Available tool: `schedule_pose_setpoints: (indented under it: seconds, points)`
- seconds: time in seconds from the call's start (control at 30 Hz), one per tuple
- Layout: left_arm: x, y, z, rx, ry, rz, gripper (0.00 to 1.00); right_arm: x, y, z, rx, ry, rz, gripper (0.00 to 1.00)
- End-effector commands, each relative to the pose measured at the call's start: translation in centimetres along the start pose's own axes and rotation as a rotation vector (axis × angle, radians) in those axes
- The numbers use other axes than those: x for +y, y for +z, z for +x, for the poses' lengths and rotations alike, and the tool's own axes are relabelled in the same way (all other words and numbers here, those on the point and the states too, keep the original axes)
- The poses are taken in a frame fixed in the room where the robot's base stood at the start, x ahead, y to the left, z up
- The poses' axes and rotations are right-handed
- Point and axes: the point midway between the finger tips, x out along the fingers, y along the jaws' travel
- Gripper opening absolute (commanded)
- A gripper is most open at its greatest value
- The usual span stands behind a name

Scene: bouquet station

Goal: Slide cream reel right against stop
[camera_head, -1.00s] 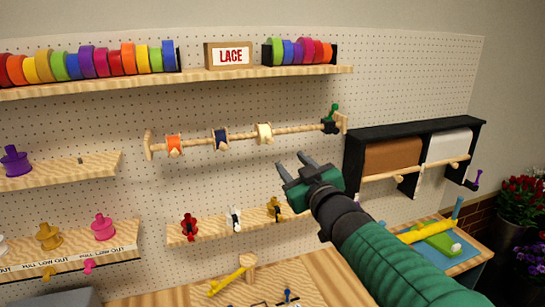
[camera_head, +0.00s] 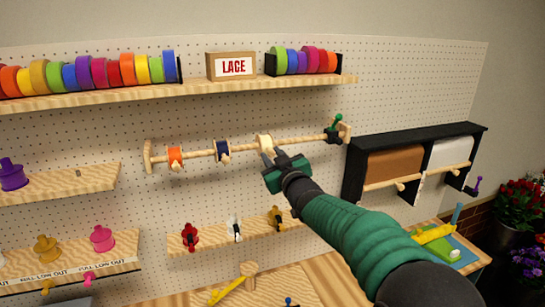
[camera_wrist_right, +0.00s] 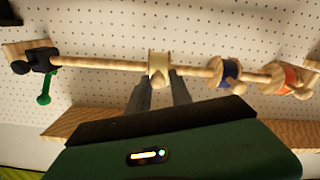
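The cream reel (camera_head: 265,142) hangs on a horizontal wooden rod (camera_head: 298,138), right of the navy reel (camera_head: 222,151) and the orange reel (camera_head: 176,157). A black stop (camera_head: 333,136) with a green lever (camera_head: 337,120) sits near the rod's right end, with bare rod between it and the cream reel. My right gripper (camera_head: 269,158) is just below and in front of the cream reel. In the right wrist view its fingers (camera_wrist_right: 160,95) are parted, one on each side of the cream reel's (camera_wrist_right: 158,68) lower edge; contact is unclear. My left gripper is out of view.
A shelf (camera_head: 200,95) with ribbon rolls and a LACE box (camera_head: 231,66) is above the rod. A black paper-roll holder (camera_head: 352,180) stands right of the rod.

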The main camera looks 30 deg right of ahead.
Motion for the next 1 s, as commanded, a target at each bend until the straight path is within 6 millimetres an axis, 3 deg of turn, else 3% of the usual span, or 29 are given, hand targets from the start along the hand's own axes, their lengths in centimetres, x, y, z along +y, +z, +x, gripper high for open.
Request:
schedule_pose_setpoints:
  seconds: [0.03, 0.17, 1.0]
  points:
    - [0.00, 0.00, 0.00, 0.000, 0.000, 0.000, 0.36, 0.00, 0.04, -0.07, -0.001, 0.000, 0.000, 0.17]
    - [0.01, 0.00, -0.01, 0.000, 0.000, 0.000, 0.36, 0.04, 0.02, -0.17, -0.001, 0.000, 0.000, 0.00]
    - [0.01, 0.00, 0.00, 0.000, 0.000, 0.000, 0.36, 0.05, 0.13, -0.23, -0.004, 0.000, 0.000, 0.00]
